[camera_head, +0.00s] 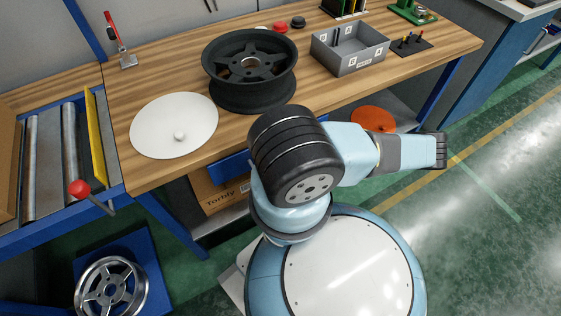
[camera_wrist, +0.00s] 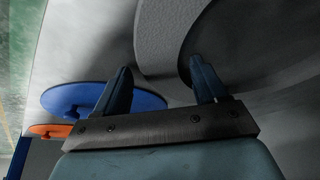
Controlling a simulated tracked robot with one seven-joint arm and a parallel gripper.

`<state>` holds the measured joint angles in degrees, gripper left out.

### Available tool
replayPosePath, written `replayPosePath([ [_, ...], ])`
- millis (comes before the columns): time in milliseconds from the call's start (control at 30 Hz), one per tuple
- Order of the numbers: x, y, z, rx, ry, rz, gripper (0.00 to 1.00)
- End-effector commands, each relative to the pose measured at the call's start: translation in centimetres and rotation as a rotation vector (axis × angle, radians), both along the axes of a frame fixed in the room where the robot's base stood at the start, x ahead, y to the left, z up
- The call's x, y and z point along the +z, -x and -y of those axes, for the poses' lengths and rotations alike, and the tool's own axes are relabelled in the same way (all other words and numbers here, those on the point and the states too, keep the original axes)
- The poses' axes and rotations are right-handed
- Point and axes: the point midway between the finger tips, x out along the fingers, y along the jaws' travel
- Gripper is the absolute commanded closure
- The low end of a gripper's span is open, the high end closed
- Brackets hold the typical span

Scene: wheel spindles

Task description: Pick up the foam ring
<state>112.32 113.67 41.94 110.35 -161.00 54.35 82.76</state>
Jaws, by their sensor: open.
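A pale grey, rough-surfaced ring (camera_wrist: 162,30), which looks like the foam ring, fills the upper middle of the wrist view. Only part of it shows; a curved edge borders a darker area on the right. My gripper (camera_wrist: 160,66) is open. Its two dark blue fingers lie either side of the ring's wall, the left outside its outer edge and the right by its inner edge. I cannot tell whether either finger touches it. Neither the foam ring nor my gripper's fingers can be made out in the head view.
In the wrist view, a blue disc (camera_wrist: 72,99) lies left of my fingers, with an orange disc (camera_wrist: 45,130) beyond. An orange disc (camera_head: 373,119) shows below the wooden bench (camera_head: 330,95). A black wheel (camera_head: 250,70), white disc (camera_head: 160,112) and grey box (camera_head: 365,62) occupy the benchtop.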

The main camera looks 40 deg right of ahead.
Motion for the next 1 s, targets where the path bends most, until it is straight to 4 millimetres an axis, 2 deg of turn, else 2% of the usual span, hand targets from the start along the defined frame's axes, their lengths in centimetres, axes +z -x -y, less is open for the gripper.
replayPosePath([
  [133, 0.0, -0.01, 0.04, 0.001, 0.001, 0.0, 0.28],
  [767, 0.03, -0.01, 0.0, 0.001, 0.001, 0.0, 0.88],
  [1000, 0.1, -0.03, -0.01, 0.001, 0.001, 0.0, 0.88],
])
